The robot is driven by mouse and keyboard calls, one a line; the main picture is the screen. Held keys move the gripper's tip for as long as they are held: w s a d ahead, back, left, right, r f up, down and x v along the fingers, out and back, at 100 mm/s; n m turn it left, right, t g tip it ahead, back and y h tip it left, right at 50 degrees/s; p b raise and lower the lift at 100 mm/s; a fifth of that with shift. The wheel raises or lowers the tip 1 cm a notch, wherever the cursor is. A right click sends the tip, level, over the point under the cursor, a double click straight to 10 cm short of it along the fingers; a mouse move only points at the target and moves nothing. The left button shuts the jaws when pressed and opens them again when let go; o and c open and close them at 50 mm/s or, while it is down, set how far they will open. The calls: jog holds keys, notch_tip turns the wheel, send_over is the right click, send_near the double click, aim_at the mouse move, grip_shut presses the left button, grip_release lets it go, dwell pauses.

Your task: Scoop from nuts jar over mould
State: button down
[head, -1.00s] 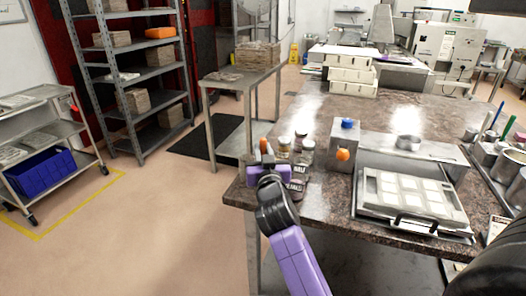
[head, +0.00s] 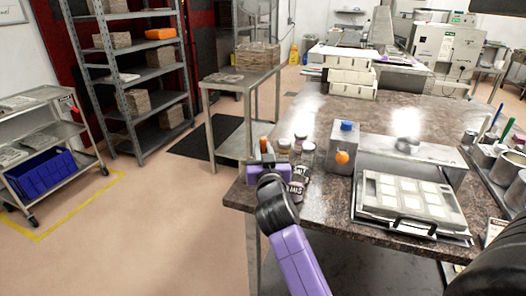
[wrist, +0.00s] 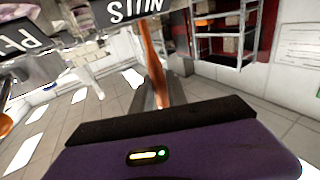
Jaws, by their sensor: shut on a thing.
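My gripper (head: 268,172) is shut on an orange-brown handle (head: 264,146), at the near left corner of the worktop. The handle also stands up in the wrist view (wrist: 153,62); its scoop end cannot be made out. A dark label reading NUTS (wrist: 133,8) shows upside down at the top of the wrist view, close to the handle. Dark lettered labels (head: 298,185) show right of my gripper in the head view. The pale mould (head: 410,196) with square cavities lies in a metal tray to the right, well apart from my gripper.
Small jars (head: 307,151) stand just behind my gripper. A metal box (head: 343,150) with a blue top and an orange knob stands between them and the mould. Steel pots (head: 506,170) line the right edge. The worktop (head: 390,108) behind is mostly clear.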

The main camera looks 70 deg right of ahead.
jog(key=shift+r+p, duration=3.05)
jog(key=shift+r, duration=1.15)
jog(key=shift+f, duration=0.1)
